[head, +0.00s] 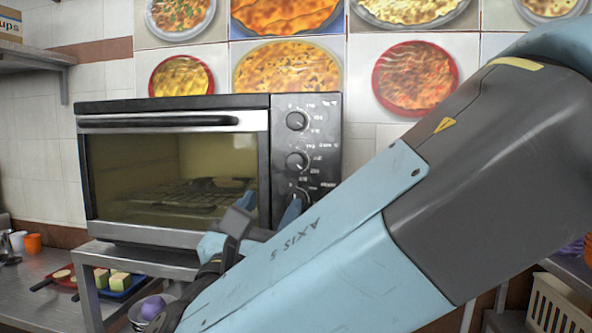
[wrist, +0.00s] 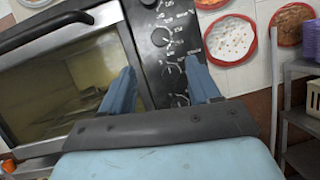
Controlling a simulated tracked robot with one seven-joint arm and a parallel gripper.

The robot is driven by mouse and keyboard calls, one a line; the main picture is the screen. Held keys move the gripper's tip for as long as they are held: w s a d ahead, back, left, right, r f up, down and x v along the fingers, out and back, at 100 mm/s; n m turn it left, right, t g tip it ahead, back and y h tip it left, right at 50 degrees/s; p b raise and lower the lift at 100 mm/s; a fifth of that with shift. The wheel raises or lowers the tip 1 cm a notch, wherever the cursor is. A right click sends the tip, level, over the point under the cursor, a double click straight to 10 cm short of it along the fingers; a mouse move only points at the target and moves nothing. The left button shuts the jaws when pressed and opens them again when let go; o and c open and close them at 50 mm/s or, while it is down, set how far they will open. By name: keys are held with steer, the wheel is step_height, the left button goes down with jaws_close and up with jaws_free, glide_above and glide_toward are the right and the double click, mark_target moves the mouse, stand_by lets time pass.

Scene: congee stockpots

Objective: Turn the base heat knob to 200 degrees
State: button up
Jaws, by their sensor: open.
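A black toaster oven (head: 205,102) has a control panel (head: 328,140) on its right side with a column of round knobs. The top knob (head: 297,121) and the middle knob (head: 297,160) show clearly in the head view. A lower knob (head: 301,194) is partly covered by my gripper (head: 268,208). The labels are too small to read, so I cannot tell which is the base heat knob or its setting. In the wrist view my gripper (wrist: 160,68) is open, its two blue fingers apart in front of the panel. A knob (wrist: 160,37) shows beyond the fingertips. I see no contact.
The oven stands on a metal stand (head: 150,260). Its glass door (head: 165,180) is closed. Trays with food blocks (head: 112,279) lie on the counter at left. A beige crate (head: 560,305) stands at lower right. Food pictures cover the wall behind.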

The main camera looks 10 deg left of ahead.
mark_target(295, 164)
steer(key=x, duration=1.1)
steer(key=shift+w+d+r, duration=0.15)
steer(key=shift+w+r, duration=0.05)
steer(key=shift+c, duration=0.4)
steer(key=c, duration=1)
steer(key=shift+o, duration=0.2)
steer(key=shift+d+n, duration=0.1)
steer(key=shift+n, duration=0.2)
steer(key=shift+n+y, duration=0.7)
steer(key=shift+n, duration=0.5)
steer(key=o, duration=1)
steer(key=shift+o, duration=0.2)
